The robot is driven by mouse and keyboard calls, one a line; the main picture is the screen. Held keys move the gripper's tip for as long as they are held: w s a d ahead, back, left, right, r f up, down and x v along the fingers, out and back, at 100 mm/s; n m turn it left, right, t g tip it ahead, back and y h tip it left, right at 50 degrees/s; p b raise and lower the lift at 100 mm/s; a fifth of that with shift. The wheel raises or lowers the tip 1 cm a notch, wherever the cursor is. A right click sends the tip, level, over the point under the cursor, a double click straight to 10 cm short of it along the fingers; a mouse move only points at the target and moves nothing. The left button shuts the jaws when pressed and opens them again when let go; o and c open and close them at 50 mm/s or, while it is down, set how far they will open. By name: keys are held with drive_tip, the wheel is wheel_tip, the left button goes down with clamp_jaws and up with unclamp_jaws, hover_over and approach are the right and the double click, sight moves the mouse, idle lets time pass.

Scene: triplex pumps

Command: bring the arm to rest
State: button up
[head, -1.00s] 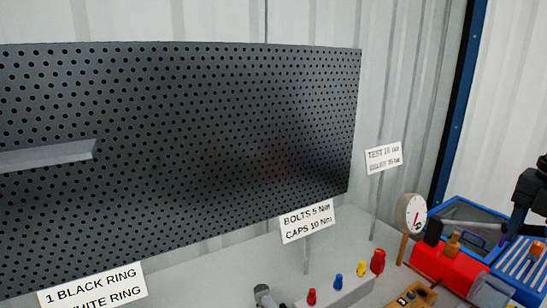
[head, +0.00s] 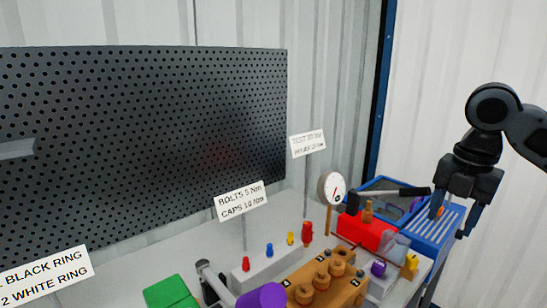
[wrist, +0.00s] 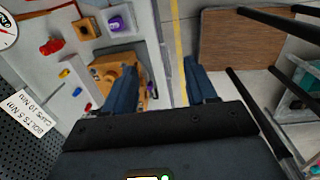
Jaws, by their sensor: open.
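My gripper (head: 452,218) hangs at the right of the head view with its dark blue fingers pointing down. It is open, and nothing shows between the fingers. It appears over or in front of the blue ribbed tray (head: 432,240) at the right end of the bench; the exact gap cannot be told. In the wrist view my gripper (wrist: 162,75) shows two separated fingers, with the bench's right edge and floor between and beyond them. The tan pump block (head: 345,292) with brown round parts lies left of my gripper in the head view.
The bench holds a red block (head: 362,230), a dial gauge (head: 331,187), a black-handled tool (head: 385,196), a green block (head: 170,292) and a purple cylinder (head: 262,298). A pegboard (head: 150,140) stands behind. The wrist view shows a brown panel (wrist: 240,40) and dark bars (wrist: 275,120).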

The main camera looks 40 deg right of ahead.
drive_tip(key=w+a+r+m+t+y, duration=0.1)
drive_tip(key=w+a+m+t+y, duration=0.3)
drive_tip(key=w+a+t, duration=1.05)
drive_tip(key=w+a+m+y, duration=0.1)
drive_tip(key=w+a+m, duration=0.25)
drive_tip(key=a, duration=0.45)
drive_tip(key=w+a+m+y, duration=0.1)
drive_tip(key=w+a+m, duration=0.25)
drive_tip(key=a, duration=0.55)
drive_tip(key=s+a+f+m+h, duration=0.3)
drive_tip(key=s+f+m, duration=0.2)
drive_tip(key=s+f, duration=0.3)
drive_tip(key=s+a+f+m+h, duration=0.3)
drive_tip(key=s+f+m, duration=0.25)
drive_tip(key=s, duration=0.35)
drive_tip(key=s+d+n, duration=0.1)
drive_tip(key=s+d, duration=0.1)
drive_tip(key=s, duration=0.9)
drive_tip(key=s+d+n, duration=0.2)
drive_tip(key=s, duration=0.9)
wheel_tip(320, 180, down, 10)
drive_tip(key=b, duration=1)
drive_tip(key=shift+s+f, duration=0.15)
drive_tip(key=shift+s, duration=0.25)
